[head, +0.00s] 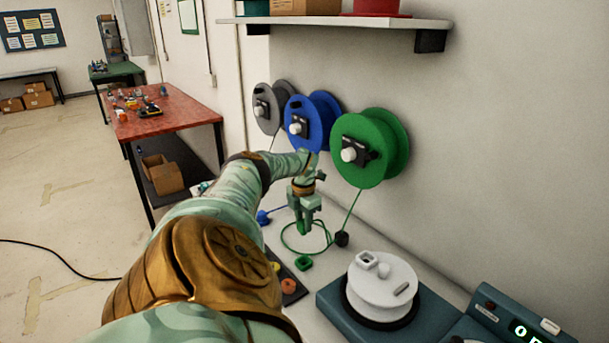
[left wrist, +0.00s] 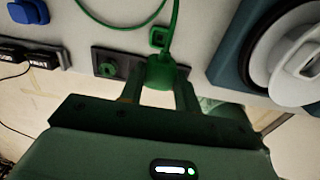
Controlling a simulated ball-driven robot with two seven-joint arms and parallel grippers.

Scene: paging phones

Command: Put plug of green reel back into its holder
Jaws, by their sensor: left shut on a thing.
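The green reel (head: 362,150) hangs on the wall, its green cable running down to the worktop and looping there. My left gripper (head: 303,222) is low over the worktop, below the reels, pointing down and shut on the green plug (left wrist: 160,72). In the left wrist view, the left gripper (left wrist: 158,98) has its fingers on both sides of the plug, with the cable rising from it. My right gripper is not in view.
A dark strip (head: 291,290) with coloured round pieces lies at the worktop's near edge. A white reel (head: 383,290) on a teal base stands to the right. A blue plug (head: 263,217) lies to the left. Blue (head: 308,130) and grey (head: 266,108) reels hang beside the green one.

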